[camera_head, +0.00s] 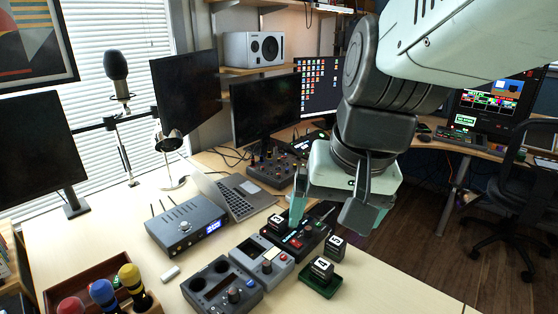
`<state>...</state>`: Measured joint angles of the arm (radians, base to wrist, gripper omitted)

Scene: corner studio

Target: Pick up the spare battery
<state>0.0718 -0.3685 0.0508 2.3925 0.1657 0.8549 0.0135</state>
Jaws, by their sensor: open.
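Two small dark blocks with white number labels, which look like batteries, are at the right of the desk devices. One (321,268) is in a small green tray (318,287); the other (335,247) is just behind it, at the tray's far edge. A third labelled dark block (277,223) sits at the far end of the row of devices. Which of these is the spare battery, I cannot tell. My gripper (323,222) is open, pointing down over the far device, with nothing visible between its fingers. Its height above the device is unclear.
Dark devices (222,287) with sockets and knobs stand in a row on the pale desk (385,288). A router-like box (186,224), a laptop (236,195) and a crate (88,279) with coloured microphones stand left. Bare desk lies front right.

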